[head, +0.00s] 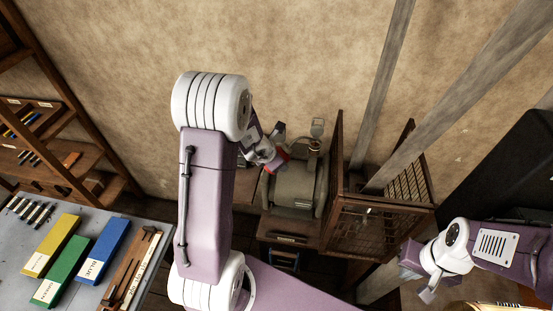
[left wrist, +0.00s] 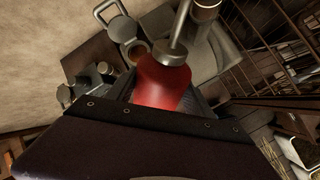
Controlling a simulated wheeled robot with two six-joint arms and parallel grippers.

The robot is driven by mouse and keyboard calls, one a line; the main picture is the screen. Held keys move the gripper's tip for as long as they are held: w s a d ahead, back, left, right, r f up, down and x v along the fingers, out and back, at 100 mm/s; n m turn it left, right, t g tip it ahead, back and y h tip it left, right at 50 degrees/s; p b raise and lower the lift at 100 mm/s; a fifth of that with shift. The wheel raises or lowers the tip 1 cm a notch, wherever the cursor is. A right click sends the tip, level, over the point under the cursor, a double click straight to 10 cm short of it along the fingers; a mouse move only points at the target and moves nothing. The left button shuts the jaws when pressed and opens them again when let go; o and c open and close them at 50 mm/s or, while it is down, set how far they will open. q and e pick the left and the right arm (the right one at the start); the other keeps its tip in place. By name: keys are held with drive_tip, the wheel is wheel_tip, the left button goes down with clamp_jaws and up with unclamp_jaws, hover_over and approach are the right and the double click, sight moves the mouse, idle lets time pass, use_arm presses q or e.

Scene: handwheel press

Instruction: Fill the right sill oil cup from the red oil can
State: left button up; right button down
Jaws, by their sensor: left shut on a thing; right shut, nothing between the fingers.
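The red oil can (head: 283,161) is held by my left gripper (head: 266,150) in front of the grey machine. In the left wrist view the can (left wrist: 162,84) is large, with its metal spout (left wrist: 181,32) running to the top edge. A cup with an amber rim (left wrist: 137,50) and a raised lid (left wrist: 108,12) stands left of the spout. A pale cylinder (left wrist: 206,8) is just right of the spout. In the head view a small cup (head: 315,145) shows under a raised lid (head: 318,127). I cannot tell which cup is the right sill one. My right gripper (head: 420,274) is shut and empty, low at the right.
The grey machine (head: 296,185) sits on a wooden stand. A wood and mesh cage (head: 372,222) stands right of it, with slanted grey beams (head: 385,75) above. A bench (head: 30,235) with yellow, green and blue blocks is at the left.

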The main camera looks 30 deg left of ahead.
sight(288, 153)
use_arm(q)
drive_tip(key=shift+r, duration=0.1)
wheel_tip(288, 153, up, 6)
drive_tip(key=p, duration=0.5)
drive_tip(key=shift+f+b, duration=0.3)
drive_tip(key=shift+f, duration=0.2)
drive_tip(key=f+b, duration=0.1)
drive_tip(key=b, duration=0.1)
drive_tip(key=f+t+h+b, duration=0.1)
drive_tip(key=b, duration=0.1)
drive_tip(key=f+t+b, duration=0.1)
drive_tip(key=b, duration=0.1)
drive_tip(key=shift+w+d+f+n+b, duration=0.3)
drive_tip(key=shift+w, duration=0.05)
drive_tip(key=shift+w+r+h, duration=0.15)
drive_tip(key=shift+r+h, duration=0.05)
drive_tip(key=shift+h, duration=0.1)
drive_tip(key=t+b, duration=0.1)
drive_tip(key=b, duration=0.1)
drive_tip(key=w+d+f+t+h+b, duration=0.1)
drive_tip(key=b, duration=0.1)
drive_tip(key=shift+d+n+h, duration=0.25)
drive_tip(key=shift+n+h, duration=0.05)
drive_tip(key=shift+w+d+t+b, duration=0.15)
drive_tip(key=shift+w+t+b, duration=0.15)
drive_tip(key=shift+t+b, duration=0.1)
drive_tip(key=shift+w+d+r+t, duration=0.1)
drive_tip(key=shift+w+r+t, duration=0.1)
drive_tip(key=shift+w+t, duration=0.1)
drive_tip(key=shift+s+r, duration=0.1)
